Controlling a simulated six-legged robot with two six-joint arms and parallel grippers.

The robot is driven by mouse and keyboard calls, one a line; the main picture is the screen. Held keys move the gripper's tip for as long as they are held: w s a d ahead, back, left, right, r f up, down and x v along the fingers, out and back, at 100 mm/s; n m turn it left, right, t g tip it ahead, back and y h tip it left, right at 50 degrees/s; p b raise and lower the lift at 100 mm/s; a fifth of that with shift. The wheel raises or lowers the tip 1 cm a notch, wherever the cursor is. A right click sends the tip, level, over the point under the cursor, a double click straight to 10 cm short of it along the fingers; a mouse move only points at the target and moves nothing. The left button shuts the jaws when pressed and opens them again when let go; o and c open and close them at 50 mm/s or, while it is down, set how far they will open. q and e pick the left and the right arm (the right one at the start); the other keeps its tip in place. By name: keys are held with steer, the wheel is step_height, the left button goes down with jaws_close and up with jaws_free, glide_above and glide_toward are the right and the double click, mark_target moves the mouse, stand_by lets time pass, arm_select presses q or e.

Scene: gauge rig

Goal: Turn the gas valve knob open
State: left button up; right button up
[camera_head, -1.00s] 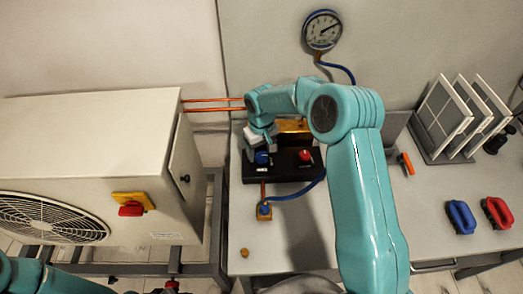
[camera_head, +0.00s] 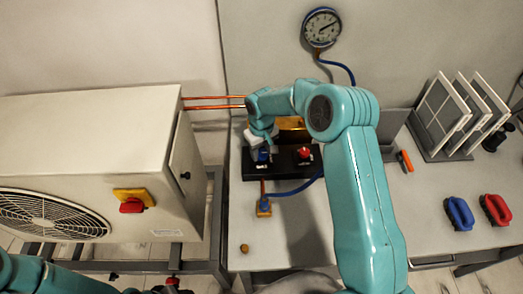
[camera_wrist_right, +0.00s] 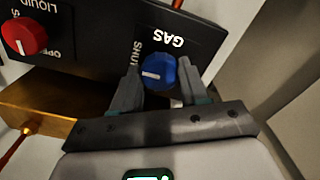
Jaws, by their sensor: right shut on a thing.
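The blue gas valve knob (camera_wrist_right: 158,72) sits on a black panel (camera_wrist_right: 100,40) with white lettering reading GAS and SHUT. It also shows in the head view (camera_head: 263,156), partly covered by my gripper. In the wrist view its white line lies roughly level, toward the SHUT lettering on the left. My right gripper (camera_wrist_right: 157,85) has one finger on each side of the knob and is shut on it. In the head view my right gripper (camera_head: 261,146) reaches down to the panel from above. My left arm shows at the bottom left; its gripper is out of view.
A red LIQUID knob (camera_wrist_right: 24,37) is on the same panel. A gauge (camera_head: 322,28) hangs on the wall, with a blue hose (camera_head: 295,188) running to a fitting (camera_head: 264,208). An outdoor unit (camera_head: 90,150) stands left. A plate rack (camera_head: 450,125) stands right. The front bench is mostly clear.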

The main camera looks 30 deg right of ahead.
mark_target(261, 153)
steer(key=n+b, duration=0.2)
steer(key=n, duration=0.1)
steer(key=shift+f, duration=0.15)
steer(key=n+b, duration=0.2)
steer(key=n, duration=0.2)
steer(key=shift+n, duration=0.4)
steer(key=n, duration=0.4)
steer(key=shift+n+b, duration=0.3)
steer(key=n, duration=0.5)
steer(key=o, duration=1.1)
steer(key=shift+c, duration=0.2)
step_height(261, 153, up, 17)
steer(key=b, duration=0.1)
steer(key=shift+f, duration=0.15)
